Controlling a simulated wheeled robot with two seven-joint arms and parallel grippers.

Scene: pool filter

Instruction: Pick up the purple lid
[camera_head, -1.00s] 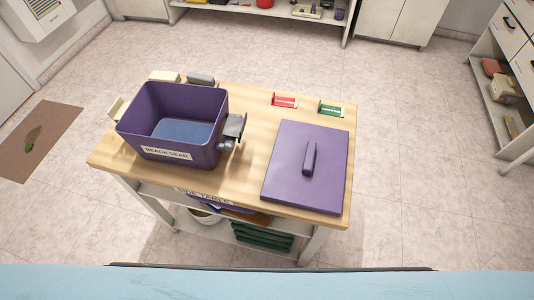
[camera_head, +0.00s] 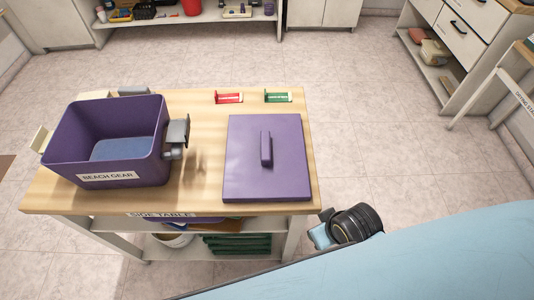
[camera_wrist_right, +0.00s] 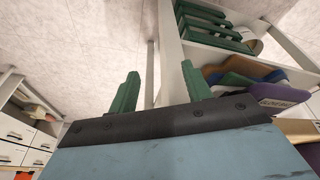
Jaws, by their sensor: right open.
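The flat purple lid (camera_head: 240,175) lies on the right part of the wooden side table in the head view. Its raised bar handle (camera_head: 266,148) stands at its middle, running front to back. My right gripper (camera_wrist_right: 160,90) shows in the right wrist view with its two green fingers apart and nothing between them. It is low beside the table's shelves, and the lid is not seen in that view. In the head view its fingers are not visible. My left gripper is in no view.
An open purple box (camera_head: 120,177) labelled BEACH GEAR stands on the table's left side, with grey and cream parts around its rim. A red holder (camera_head: 229,98) and a green holder (camera_head: 278,97) sit at the back edge.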

